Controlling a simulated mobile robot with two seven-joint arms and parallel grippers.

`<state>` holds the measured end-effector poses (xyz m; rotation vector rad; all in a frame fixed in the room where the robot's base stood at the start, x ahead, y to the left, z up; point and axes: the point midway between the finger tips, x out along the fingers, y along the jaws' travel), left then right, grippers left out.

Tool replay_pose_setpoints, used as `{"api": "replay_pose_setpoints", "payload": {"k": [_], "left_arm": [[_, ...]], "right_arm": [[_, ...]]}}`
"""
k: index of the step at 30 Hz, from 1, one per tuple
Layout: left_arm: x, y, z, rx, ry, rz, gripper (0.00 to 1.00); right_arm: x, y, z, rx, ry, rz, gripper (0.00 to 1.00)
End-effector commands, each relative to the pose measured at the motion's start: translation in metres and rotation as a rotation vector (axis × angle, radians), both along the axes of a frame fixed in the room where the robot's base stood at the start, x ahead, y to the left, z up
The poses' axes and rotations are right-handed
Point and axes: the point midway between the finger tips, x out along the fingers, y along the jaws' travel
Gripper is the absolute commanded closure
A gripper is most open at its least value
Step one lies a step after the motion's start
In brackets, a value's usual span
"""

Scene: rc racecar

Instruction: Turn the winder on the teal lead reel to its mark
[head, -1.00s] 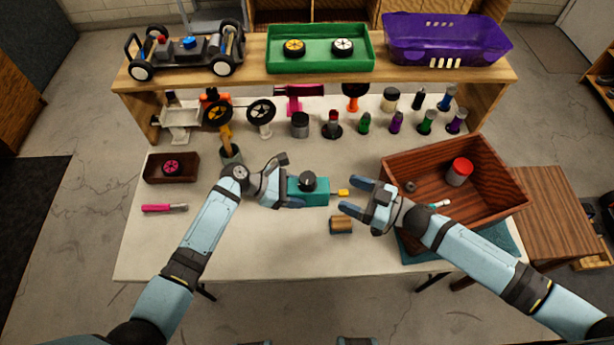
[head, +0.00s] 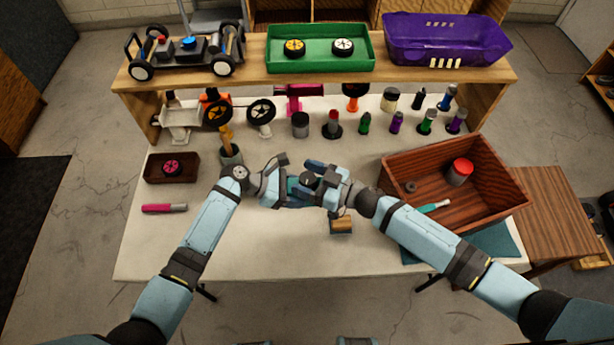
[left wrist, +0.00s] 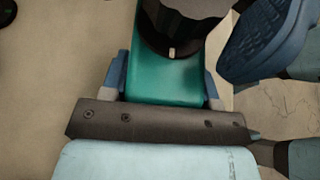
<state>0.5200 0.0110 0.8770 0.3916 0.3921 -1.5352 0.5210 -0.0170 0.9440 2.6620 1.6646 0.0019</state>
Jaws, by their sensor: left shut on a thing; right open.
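The teal lead reel (head: 293,187) lies on the white table in front of me, mostly hidden by my grippers in the head view. It fills the middle of the left wrist view (left wrist: 165,85). Its winder, a dark round knob (left wrist: 185,25) with a small pale mark on its edge, sits on top. My left gripper (head: 288,184) is shut on the reel's body, one finger on each side. My right gripper (head: 309,180) is open, its fingers on either side of the winder in the head view. I cannot tell whether they touch it.
A wooden box (head: 505,195) stands at the right with a red-topped can (head: 461,172) inside. A pink-handled tool (head: 164,208) lies at the left.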

Motion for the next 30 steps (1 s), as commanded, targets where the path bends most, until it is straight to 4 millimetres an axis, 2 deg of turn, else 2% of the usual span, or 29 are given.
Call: {"api": "replay_pose_setpoints", "payload": {"k": [4, 9, 11, 20, 30], "left_arm": [[0.0001, -0.0001, 0.0003, 0.000, 0.000, 0.000, 0.66], [0.0001, -0.0001, 0.0003, 0.000, 0.000, 0.000, 0.66], [0.0001, -0.0001, 0.0003, 0.000, 0.000, 0.000, 0.66], [0.0002, -0.0001, 0.0003, -0.001, 0.000, 0.000, 0.66], [-0.0001, -0.0003, 0.0002, -0.001, 0.001, 0.000, 0.66]], "right_arm": [[-0.0001, -0.0002, 0.0000, 0.000, 0.000, 0.000, 0.31], [-0.0001, -0.0003, 0.0001, 0.000, 0.000, 0.000, 0.70], [-0.0001, -0.0003, 0.0001, 0.000, 0.000, 0.000, 0.81], [-0.0005, 0.0007, 0.0005, 0.003, -0.001, -0.037, 0.81], [-0.0010, 0.0019, 0.0007, 0.009, 0.000, -0.246, 0.81]]}}
